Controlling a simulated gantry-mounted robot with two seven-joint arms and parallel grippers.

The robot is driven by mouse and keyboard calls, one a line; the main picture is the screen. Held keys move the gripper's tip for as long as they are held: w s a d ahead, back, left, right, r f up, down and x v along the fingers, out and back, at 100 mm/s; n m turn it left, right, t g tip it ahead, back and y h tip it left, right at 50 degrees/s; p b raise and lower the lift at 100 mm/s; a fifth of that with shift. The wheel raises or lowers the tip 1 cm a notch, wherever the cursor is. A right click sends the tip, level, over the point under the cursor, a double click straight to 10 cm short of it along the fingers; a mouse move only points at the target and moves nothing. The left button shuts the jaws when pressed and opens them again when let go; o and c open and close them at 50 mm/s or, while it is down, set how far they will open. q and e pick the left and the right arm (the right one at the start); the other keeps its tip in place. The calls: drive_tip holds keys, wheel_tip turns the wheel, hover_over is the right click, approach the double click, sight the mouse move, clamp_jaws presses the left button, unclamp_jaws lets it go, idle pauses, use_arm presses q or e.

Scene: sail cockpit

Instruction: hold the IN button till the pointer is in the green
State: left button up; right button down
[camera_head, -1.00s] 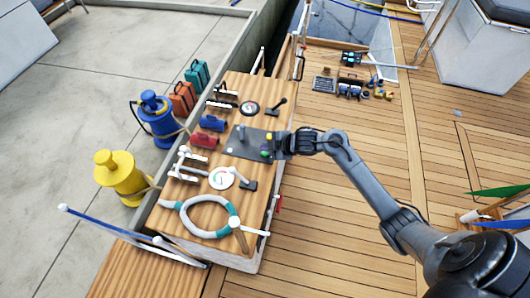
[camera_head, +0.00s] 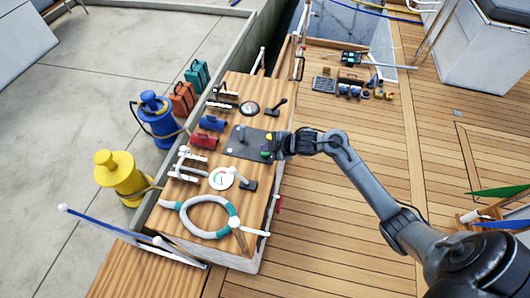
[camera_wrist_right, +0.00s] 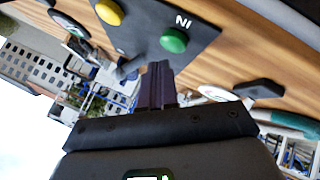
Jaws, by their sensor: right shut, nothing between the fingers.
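The green button (camera_wrist_right: 174,41) under the white IN label (camera_wrist_right: 183,20) sits on a dark panel (camera_wrist_right: 150,30) in the right wrist view. In the head view the panel (camera_head: 244,147) lies on the wooden top, with the green button (camera_head: 265,154) at its right edge. My right gripper (camera_wrist_right: 158,70) is shut and empty, its tips just short of the green button in the picture. In the head view the right gripper (camera_head: 276,147) is at the panel's right edge. A white round gauge (camera_head: 221,178) shows green; its pointer is too small to read.
A yellow button (camera_wrist_right: 109,12) is on the same panel; a lever (camera_head: 242,131) stands there too. The deck to the right is mostly clear.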

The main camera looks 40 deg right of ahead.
drive_tip(key=shift+f, duration=0.1)
idle(0.6)
drive_tip(key=shift+f, duration=0.35)
drive_tip(key=shift+f, duration=0.55)
idle(6.4)
